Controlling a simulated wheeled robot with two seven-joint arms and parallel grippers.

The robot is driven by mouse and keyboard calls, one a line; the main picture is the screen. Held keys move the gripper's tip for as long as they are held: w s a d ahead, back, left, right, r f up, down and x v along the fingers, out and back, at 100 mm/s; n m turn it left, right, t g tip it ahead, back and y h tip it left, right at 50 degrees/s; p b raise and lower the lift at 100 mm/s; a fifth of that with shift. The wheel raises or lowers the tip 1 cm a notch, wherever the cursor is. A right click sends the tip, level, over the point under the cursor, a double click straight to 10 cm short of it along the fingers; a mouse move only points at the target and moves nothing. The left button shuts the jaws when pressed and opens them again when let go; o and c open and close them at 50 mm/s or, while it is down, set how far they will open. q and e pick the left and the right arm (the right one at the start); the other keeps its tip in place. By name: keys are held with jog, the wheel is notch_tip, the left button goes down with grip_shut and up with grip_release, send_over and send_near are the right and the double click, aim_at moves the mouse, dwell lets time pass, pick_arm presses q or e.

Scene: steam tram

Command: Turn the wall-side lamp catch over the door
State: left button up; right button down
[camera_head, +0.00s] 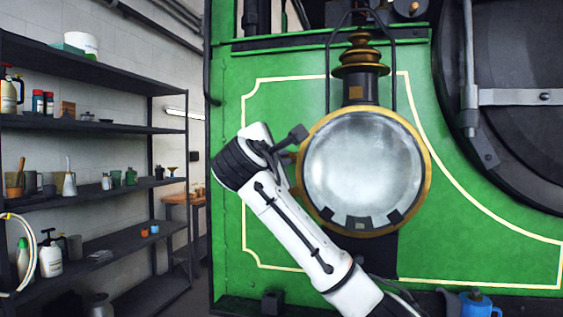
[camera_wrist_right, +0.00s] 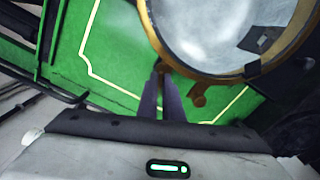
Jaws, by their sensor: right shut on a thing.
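The round lamp (camera_head: 362,170) has a brass rim and a cloudy glass door, and is mounted on the green tram front. My right gripper (camera_head: 298,134) reaches up from below to the lamp's left, wall-side edge. In the right wrist view its two dark fingers (camera_wrist_right: 163,92) are close together at the brass rim (camera_wrist_right: 190,66), shut on the small brass catch (camera_wrist_right: 161,68). The fingers hide most of the catch, so its exact angle cannot be told. A second small brass piece (camera_wrist_right: 198,98) sits beside the rim there. My left gripper is not in view.
A dark shelf unit (camera_head: 95,123) with bottles and jars stands along the left wall. A blue can (camera_head: 477,304) is at the lower right. A black boiler door with a metal strap (camera_head: 515,97) is at the right. A wire handle arches over the lamp.

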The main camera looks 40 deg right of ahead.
jog(key=shift+f+m+b, duration=0.15)
jog(key=shift+m+b, duration=0.1)
jog(key=shift+m, duration=0.85)
jog(key=shift+f+m+b, duration=0.1)
jog(key=shift+m+b, duration=0.1)
jog(key=shift+m, duration=0.9)
jog(key=c, duration=1.9)
grip_release()
jog(key=shift+s, duration=0.1)
jog(key=shift+a, duration=0.1)
jog(key=b+v, duration=0.2)
jog(key=v, duration=0.8)
